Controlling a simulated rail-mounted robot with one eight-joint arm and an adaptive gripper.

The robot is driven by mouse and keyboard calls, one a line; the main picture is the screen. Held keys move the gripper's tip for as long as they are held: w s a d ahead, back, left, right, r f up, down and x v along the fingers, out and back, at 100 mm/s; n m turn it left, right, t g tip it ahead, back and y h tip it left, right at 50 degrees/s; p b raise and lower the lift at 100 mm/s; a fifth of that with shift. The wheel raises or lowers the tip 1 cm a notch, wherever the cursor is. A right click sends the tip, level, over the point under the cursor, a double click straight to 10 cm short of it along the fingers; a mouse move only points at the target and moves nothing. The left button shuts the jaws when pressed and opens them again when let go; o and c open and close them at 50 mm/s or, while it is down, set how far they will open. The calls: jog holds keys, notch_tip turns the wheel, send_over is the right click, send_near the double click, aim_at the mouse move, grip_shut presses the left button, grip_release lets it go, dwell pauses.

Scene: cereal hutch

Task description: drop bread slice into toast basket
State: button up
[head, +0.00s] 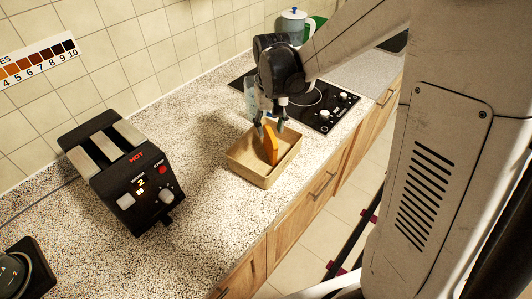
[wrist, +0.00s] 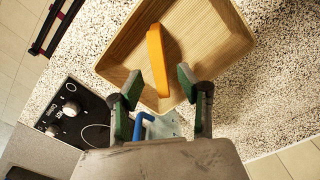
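The bread slice (head: 270,146) is an orange-brown slab inside the toast basket (head: 240,168), a light wooden tray with low walls. It looks upright on its edge. The wrist view shows the slice (wrist: 157,58) edge-on over the basket's striped floor (wrist: 205,38). My gripper (head: 270,130) is right above the basket, pointing down. In the wrist view my gripper (wrist: 159,88) has its green-padded fingers spread either side of the slice's near end, with gaps on both sides. The slice's lower edge is partly hidden in the head view.
A black toaster (head: 120,170) stands on the speckled counter at left. A cooktop (head: 322,108) lies behind the basket. A pale bluish item with a blue handle (wrist: 150,122) shows near my gripper. The counter between toaster and basket is clear.

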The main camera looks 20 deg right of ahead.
jog(key=shift+r, duration=0.1)
notch_tip(320, 180, up, 12)
dwell(0.5)
jog(key=s+f+t+b, duration=0.2)
jog(key=s+t+b, duration=0.1)
jog(key=s, duration=0.6)
jog(key=s+f+t+b, duration=0.3)
jog(key=s+t, duration=0.1)
jog(key=s, duration=0.6)
jog(key=shift+s+f, duration=0.25)
jog(key=shift+s, duration=0.05)
dwell(1.3)
